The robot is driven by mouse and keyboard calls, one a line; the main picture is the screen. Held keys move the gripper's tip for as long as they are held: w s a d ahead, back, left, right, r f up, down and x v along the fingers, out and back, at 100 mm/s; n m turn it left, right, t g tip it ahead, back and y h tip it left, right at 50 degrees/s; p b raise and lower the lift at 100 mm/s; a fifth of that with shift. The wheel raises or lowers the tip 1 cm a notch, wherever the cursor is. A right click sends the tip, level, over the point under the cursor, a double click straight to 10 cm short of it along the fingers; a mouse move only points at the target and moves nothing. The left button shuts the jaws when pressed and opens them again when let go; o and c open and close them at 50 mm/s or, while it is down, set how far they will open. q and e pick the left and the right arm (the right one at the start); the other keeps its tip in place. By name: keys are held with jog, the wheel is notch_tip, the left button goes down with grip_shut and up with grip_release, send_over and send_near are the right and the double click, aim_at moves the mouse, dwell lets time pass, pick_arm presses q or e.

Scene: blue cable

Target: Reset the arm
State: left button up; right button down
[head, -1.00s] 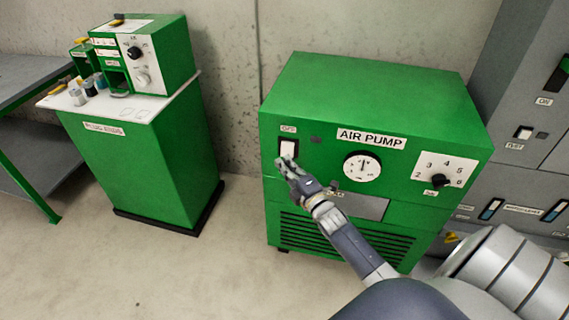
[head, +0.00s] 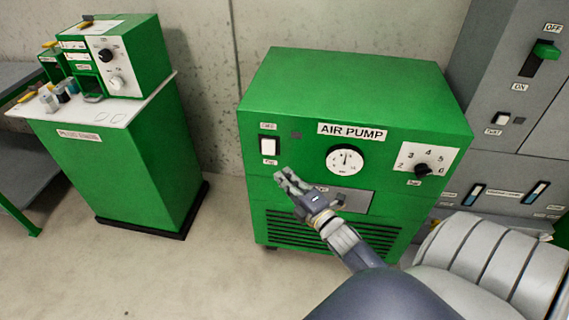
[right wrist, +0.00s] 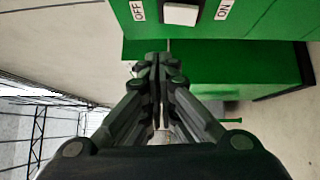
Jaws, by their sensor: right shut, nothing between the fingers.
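My right gripper (head: 287,178) is in front of the green air pump (head: 345,85), below and to the right of its white rocker switch (head: 268,146). In the right wrist view the gripper (right wrist: 157,60) is shut, with its fingers together and nothing between them. The switch (right wrist: 181,13) shows at the top of that view, between the OFF and ON labels, apart from the fingertips. My left gripper is not in view.
The pump front has a round gauge (head: 345,160) and a black knob (head: 423,170). A green cabinet (head: 115,165) with a small machine on top stands at the left. A grey cabinet with a green lever (head: 545,50) stands at the right. Bare floor lies between the cabinet and pump.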

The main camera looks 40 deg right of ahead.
dwell(0.3)
jog(key=s+a+f+m+g, duration=0.25)
jog(key=s+f, duration=0.25)
jog(key=f, duration=0.7)
jog(key=s+a+f+m+g, duration=0.2)
jog(key=s+f+m+g, duration=0.25)
jog(key=f, duration=0.65)
jog(key=s+a+f+m+g, duration=0.2)
jog(key=s+f, duration=0.3)
jog(key=f, duration=0.7)
jog(key=s+a+f+m+g, duration=0.2)
jog(key=s+f, duration=0.3)
jog(key=s, duration=0.4)
jog(key=s+a+f+m+g, duration=0.2)
jog(key=s+f, duration=0.3)
jog(key=s, duration=0.4)
jog(key=s+a+f+m+g+y, duration=0.1)
jog(key=s+a+f+g, duration=0.3)
jog(key=s, duration=0.5)
jog(key=shift+s+f+m, duration=0.35)
jog(key=shift+f+m, duration=0.1)
jog(key=shift+m, duration=0.15)
jog(key=shift+s, duration=0.15)
